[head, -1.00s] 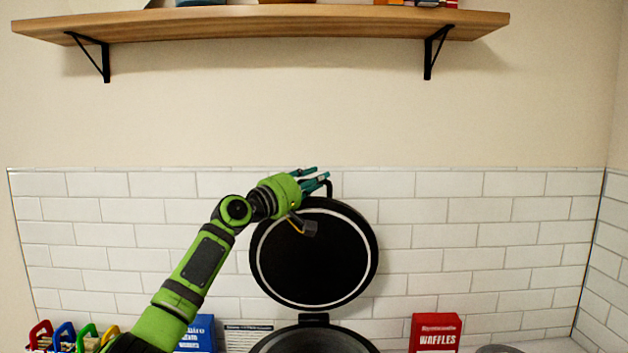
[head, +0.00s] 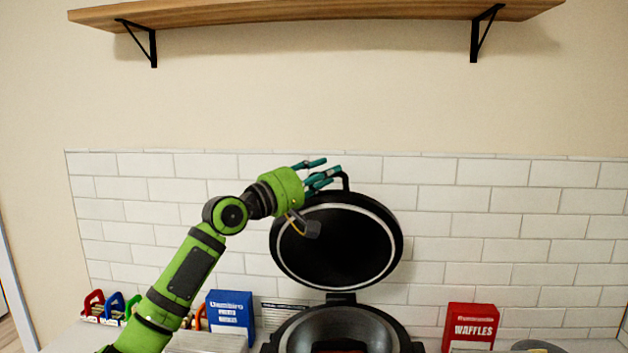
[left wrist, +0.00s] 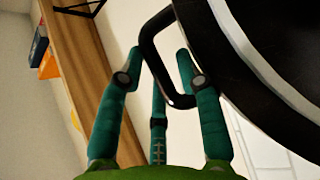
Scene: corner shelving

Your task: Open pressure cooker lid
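The pressure cooker (head: 405,338) stands on the counter at bottom centre in the head view, partly cut off by the frame. Its round dark lid (head: 337,242) stands raised at the back on its hinge, inner side facing me. The lid's black loop handle (head: 346,182) sticks up from the top edge; it also shows in the left wrist view (left wrist: 148,50). My left gripper (head: 324,172) is at the handle, its teal fingers spread. In the left wrist view the open fingers (left wrist: 158,65) straddle part of the handle; contact is unclear. My right gripper is not in view.
A blue box (head: 230,312) and colourful-handled items (head: 108,305) stand left of the cooker. A tiled wall (head: 520,220) is close behind; a wooden shelf (head: 310,14) is above.

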